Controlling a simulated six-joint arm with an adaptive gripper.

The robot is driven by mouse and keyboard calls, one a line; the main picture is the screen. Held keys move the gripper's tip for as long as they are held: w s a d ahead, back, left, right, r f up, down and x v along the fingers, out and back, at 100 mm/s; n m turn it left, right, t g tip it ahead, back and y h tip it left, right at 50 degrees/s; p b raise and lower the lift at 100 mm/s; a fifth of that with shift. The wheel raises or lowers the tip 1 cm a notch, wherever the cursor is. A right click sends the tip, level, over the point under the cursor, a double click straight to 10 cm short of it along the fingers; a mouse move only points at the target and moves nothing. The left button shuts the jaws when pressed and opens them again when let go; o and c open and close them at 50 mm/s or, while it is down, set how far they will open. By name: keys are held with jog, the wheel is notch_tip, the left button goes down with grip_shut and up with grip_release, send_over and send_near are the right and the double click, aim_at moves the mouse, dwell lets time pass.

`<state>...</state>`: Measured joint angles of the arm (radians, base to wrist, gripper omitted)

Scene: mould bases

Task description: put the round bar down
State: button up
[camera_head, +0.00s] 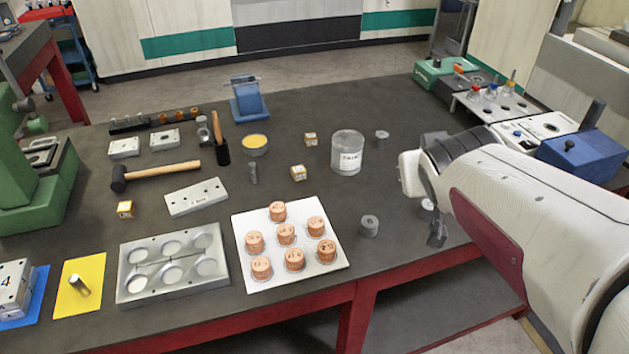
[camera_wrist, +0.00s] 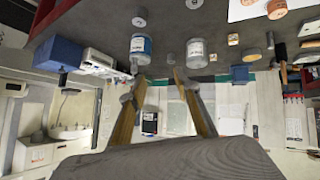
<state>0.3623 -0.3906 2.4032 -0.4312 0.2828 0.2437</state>
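A short dark metal round bar (camera_head: 79,286) is on the yellow sheet (camera_head: 98,270) at the front left of the table. I cannot tell whether it stands or lies there. My gripper (camera_head: 437,235) is at the right front edge of the table in the head view, far from the bar and partly hidden by my arm. In the wrist view my gripper (camera_wrist: 159,80) has its two fingers spread apart, with nothing held between them. The bar does not show clearly in the wrist view.
A white plate (camera_head: 334,255) with several copper pieces and a grey mould block (camera_head: 133,298) lie between my gripper and the yellow sheet. A grey cylinder (camera_head: 370,226) stands near my gripper. A clear jar (camera_head: 347,152) stands behind. A blue sheet (camera_head: 38,298) is far left.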

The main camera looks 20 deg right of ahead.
jog(key=s+a+f+n+g+y, duration=0.1)
jog(key=s+a+f+y, duration=0.1)
jog(key=s+a, duration=0.5)
jog(key=s+a+f+n+g+y, duration=0.1)
jog(key=s+a+f+g+y, duration=0.1)
jog(key=s+a, duration=0.5)
jog(key=a+y, duration=0.1)
jog(key=a, duration=0.2)
jog(key=shift+s+a+n, duration=0.2)
jog(key=shift+s+n, duration=0.2)
